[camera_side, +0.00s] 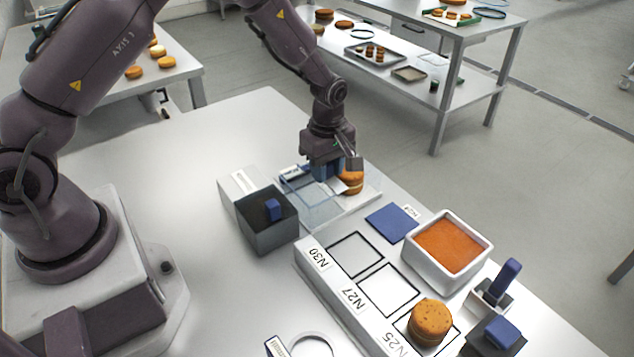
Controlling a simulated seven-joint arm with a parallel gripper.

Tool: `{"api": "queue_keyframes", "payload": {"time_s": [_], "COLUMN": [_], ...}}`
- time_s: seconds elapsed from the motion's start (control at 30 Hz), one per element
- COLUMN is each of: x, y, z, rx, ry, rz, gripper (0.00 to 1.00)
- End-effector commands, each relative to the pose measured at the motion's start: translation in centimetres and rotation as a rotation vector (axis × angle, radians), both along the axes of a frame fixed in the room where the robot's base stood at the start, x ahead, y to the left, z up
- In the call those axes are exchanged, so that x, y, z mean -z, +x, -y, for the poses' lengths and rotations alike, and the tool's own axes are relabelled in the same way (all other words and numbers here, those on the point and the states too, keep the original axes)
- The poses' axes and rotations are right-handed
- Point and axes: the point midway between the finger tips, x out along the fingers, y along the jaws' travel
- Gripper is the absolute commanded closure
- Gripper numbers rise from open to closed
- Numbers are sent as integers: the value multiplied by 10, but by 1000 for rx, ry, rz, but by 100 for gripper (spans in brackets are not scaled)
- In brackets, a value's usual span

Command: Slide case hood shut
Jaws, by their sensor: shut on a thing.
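The case (362,201) is a low pale base near the far edge of the bench. Its hood (308,209) is a clear box that shows mostly at the left part of the base. A filled round (352,182) stands at the right part of the case, and I cannot tell whether the hood covers any of it. My gripper (330,167) points down at the far side of the hood and is shut on its blue handle (322,172). The fingertips and the grip itself are partly hidden.

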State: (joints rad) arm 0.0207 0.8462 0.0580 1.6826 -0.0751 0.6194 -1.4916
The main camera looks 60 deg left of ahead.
Motion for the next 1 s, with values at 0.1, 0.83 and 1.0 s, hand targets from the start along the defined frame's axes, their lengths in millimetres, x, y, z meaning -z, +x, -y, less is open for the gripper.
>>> {"api": "queue_keyframes", "payload": {"time_s": [0.1, 0.83, 1.0], "x": [0, 0, 0], "y": [9, 61, 73], "z": [0, 0, 0], "rx": [0, 1, 1], "ry": [0, 1, 0], "rz": [5, 7, 7], "gripper": [82, 82, 82]}}
